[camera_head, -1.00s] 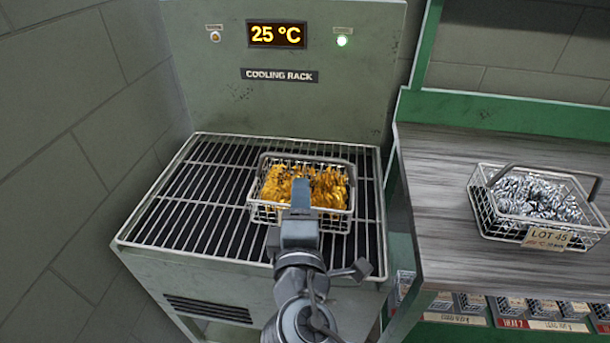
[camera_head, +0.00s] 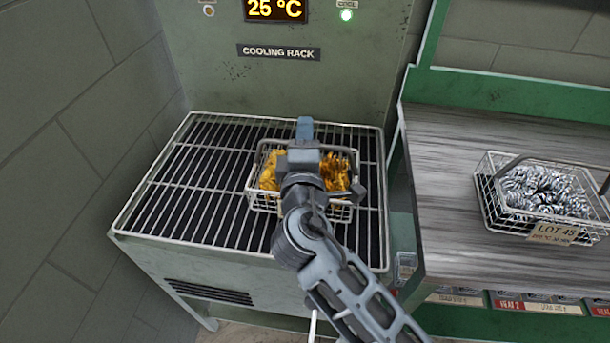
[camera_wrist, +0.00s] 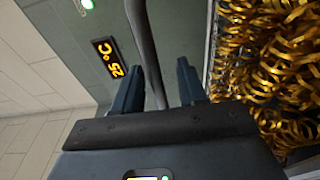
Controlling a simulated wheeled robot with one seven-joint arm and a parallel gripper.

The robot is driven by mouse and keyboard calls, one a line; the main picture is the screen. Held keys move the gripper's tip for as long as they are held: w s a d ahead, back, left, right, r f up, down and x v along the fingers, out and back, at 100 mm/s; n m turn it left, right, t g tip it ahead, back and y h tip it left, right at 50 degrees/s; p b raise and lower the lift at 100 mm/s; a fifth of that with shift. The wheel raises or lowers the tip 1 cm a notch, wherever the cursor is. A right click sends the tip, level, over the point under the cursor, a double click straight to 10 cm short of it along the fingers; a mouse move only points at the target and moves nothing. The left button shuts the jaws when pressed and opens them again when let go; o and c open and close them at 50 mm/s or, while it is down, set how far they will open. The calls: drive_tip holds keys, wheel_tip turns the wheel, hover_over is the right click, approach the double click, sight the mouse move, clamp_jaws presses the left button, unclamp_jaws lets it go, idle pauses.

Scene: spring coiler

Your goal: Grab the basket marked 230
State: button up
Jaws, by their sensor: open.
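A wire basket (camera_head: 341,212) filled with gold-coloured coiled springs stands on the cooling rack. I see no 230 mark on it. Its springs also show at the right of the wrist view (camera_wrist: 270,70). My gripper (camera_head: 305,127) is over the basket's back edge, and my wrist hides part of the springs. In the wrist view my gripper (camera_wrist: 158,74) is open, with a dark finger on each side of a grey bar, which looks like the basket handle (camera_wrist: 143,40). The bar lies between the fingers, nearer the left one; I cannot tell whether it touches.
The cooling rack (camera_head: 190,180) has free grid left of the basket. Its back panel (camera_head: 350,75) reads 25 °C with a green light. On the wooden bench (camera_head: 440,170) at right stands another wire basket (camera_head: 500,222), tagged LOT 45, holding silver springs.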

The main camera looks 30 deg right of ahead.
drive_tip(key=shift+w, duration=0.1)
clamp_jaws()
idle(0.3)
idle(1.1)
